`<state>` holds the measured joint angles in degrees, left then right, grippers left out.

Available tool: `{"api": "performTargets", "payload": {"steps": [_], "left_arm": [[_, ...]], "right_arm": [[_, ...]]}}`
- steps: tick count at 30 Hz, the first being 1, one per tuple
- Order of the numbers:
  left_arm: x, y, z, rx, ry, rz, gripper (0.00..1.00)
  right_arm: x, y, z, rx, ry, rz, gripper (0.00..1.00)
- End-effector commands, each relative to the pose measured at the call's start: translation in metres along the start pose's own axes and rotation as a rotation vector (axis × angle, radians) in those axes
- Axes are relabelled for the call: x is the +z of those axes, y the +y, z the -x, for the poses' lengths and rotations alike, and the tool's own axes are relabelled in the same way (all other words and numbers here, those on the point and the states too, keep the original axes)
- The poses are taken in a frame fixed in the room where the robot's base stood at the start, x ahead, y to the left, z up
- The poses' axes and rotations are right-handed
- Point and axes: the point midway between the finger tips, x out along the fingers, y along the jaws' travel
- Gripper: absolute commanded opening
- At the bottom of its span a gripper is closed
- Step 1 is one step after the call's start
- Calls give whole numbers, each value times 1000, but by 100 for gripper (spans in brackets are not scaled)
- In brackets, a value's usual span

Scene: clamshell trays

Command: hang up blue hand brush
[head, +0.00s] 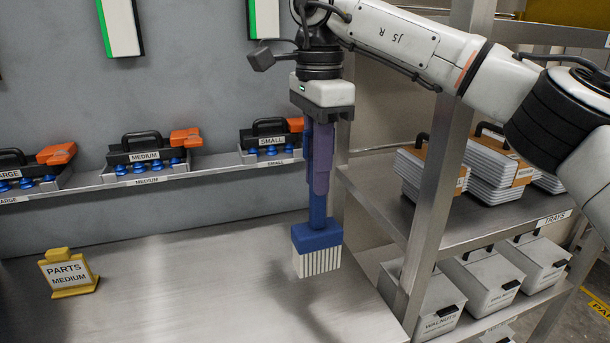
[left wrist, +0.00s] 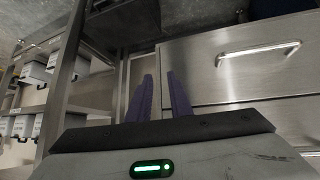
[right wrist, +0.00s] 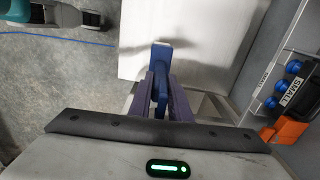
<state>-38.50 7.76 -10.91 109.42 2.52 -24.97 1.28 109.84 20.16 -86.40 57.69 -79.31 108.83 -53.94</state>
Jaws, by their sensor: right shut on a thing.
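The blue hand brush (head: 317,238) hangs upright from my right gripper (head: 320,188), with its white bristles pointing down over the steel worktop. The gripper's purple fingers are shut on the blue handle, hiding part of it. The bristles appear a little above the worktop, but the exact gap is hard to tell. In the right wrist view, the brush (right wrist: 161,60) sits between the fingers (right wrist: 162,85). My left gripper (left wrist: 160,80) shows only in the left wrist view, its fingers apart and empty, facing a steel drawer front. No hook or hanger can be made out.
The steel worktop (head: 190,280) is mostly clear, with a yellow PARTS MEDIUM sign (head: 68,275) at left. A wall ledge (head: 120,180) carries several labelled black holders with orange parts. A steel rack post (head: 443,160) and shelves of trays (head: 490,170) and bins (head: 480,280) stand at right.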

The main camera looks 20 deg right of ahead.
Motion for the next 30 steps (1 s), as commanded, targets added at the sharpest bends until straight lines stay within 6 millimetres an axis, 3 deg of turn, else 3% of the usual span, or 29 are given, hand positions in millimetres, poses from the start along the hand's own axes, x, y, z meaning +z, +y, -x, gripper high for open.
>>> {"api": "performTargets", "payload": {"steps": [5, 12, 23, 30], "left_arm": [[-1, 0, 0, -1, 3, 0, 19], [13, 2, 3, 2, -22, 4, 19], [15, 2, 2, 2, -22, 4, 19], [5, 2, 5, 1, -14, 2, 19]], "right_arm": [[1, -2, 7, -4, -3, -36, 0], [0, -2, 4, -3, -2, -34, 0], [0, -2, -44, -3, -2, -33, 0], [0, -1, -76, 0, -2, -32, 0]]}}
